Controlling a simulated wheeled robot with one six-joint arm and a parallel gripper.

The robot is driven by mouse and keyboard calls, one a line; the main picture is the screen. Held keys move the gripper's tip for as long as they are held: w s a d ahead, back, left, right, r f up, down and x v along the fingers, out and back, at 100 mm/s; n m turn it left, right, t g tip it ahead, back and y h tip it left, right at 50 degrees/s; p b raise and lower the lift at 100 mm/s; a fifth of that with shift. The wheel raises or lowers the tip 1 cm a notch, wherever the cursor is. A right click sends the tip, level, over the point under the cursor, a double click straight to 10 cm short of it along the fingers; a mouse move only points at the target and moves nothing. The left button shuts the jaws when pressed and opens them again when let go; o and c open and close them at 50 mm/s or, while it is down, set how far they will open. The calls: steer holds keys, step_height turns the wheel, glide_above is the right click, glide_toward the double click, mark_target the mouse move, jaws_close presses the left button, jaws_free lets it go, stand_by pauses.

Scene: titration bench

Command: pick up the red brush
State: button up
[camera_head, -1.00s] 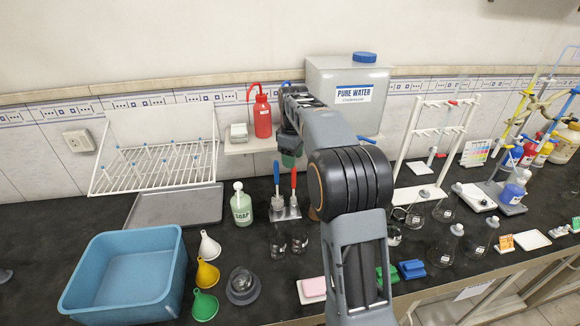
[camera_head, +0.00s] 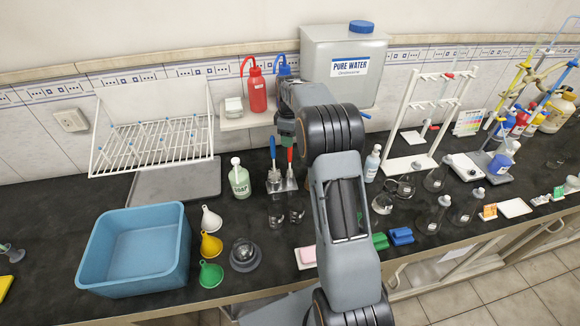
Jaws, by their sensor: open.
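The red brush (camera_head: 290,158) stands upright, handle up, in a small metal holder (camera_head: 281,186) at the middle of the bench. A blue-handled brush (camera_head: 272,150) stands just left of it in the same holder. My gripper (camera_head: 285,138) is partly hidden by my own arm. It hangs just above and behind the red handle in the picture, and I cannot tell the exact gap. It is open, and I see nothing held in it.
A soap bottle (camera_head: 239,178) stands left of the holder, and small glass beakers (camera_head: 277,217) stand in front. A shelf with a red wash bottle (camera_head: 257,90) and a water tank (camera_head: 342,75) is behind. A blue basin (camera_head: 135,250) fills the left front.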

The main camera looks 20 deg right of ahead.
steer(key=p, duration=0.2)
glide_above(290, 160)
steer(key=shift+w+d+f, duration=0.1)
steer(key=shift+w+f, duration=0.15)
steer(key=shift+f, duration=1)
steer(key=shift+w+d+f, duration=0.1)
steer(key=shift+w+f, duration=0.1)
steer(key=shift+f, duration=1.05)
jaws_close()
